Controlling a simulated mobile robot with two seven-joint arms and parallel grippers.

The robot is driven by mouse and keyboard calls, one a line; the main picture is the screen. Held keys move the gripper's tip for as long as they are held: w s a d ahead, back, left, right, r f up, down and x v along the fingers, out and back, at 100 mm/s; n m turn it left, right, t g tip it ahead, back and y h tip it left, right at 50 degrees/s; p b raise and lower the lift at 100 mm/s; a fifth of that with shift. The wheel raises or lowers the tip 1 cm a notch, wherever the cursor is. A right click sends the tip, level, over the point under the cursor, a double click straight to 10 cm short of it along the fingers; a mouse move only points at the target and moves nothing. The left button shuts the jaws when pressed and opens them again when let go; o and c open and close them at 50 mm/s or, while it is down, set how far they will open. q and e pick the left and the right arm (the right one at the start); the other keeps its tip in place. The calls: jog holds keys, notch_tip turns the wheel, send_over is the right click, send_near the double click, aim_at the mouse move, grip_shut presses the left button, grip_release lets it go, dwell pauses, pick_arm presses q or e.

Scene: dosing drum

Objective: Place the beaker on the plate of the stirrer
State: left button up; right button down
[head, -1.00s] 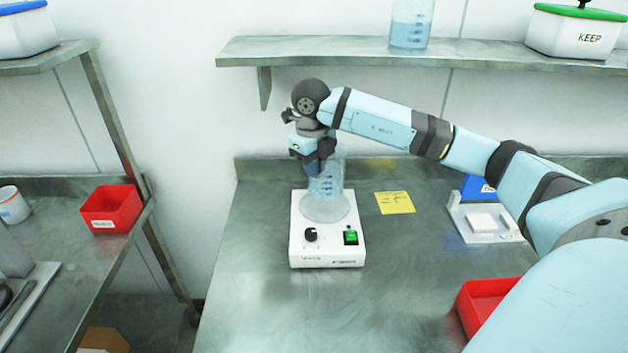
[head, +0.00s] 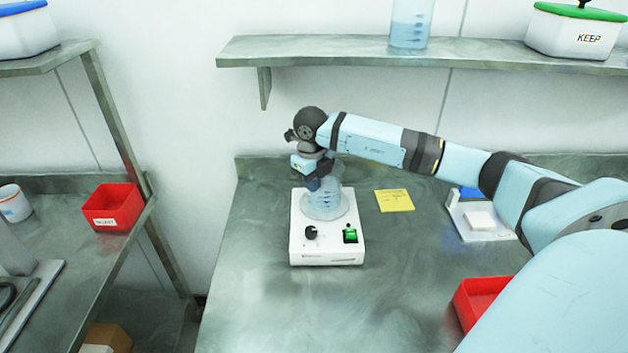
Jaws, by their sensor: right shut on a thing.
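The clear beaker (head: 326,203) with blue marks is over the round plate of the white stirrer (head: 327,243), slightly tilted in the picture. My right gripper (head: 318,184) is shut on the beaker near its upper part; the wrist hides the rim. The beaker's base looks on or very close to the plate; I cannot tell whether it touches. The stirrer has a black knob and a green switch at its front. My left gripper is not in view.
A yellow note (head: 394,200) lies right of the stirrer. A white device (head: 481,222) and a red bin (head: 484,300) are further right. A shelf (head: 330,51) with another beaker (head: 410,22) hangs above. The bench front is clear.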

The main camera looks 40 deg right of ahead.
jog(key=c, duration=1.6)
grip_release()
jog(key=shift+f, duration=0.15)
jog(key=o, duration=0.4)
jog(key=shift+r, duration=0.2)
notch_tip(320, 180, up, 12)
jog(key=shift+a+b, duration=0.35)
jog(key=shift+a, duration=0.1)
jog(key=shift+s+f, duration=0.1)
jog(key=shift+s, duration=0.1)
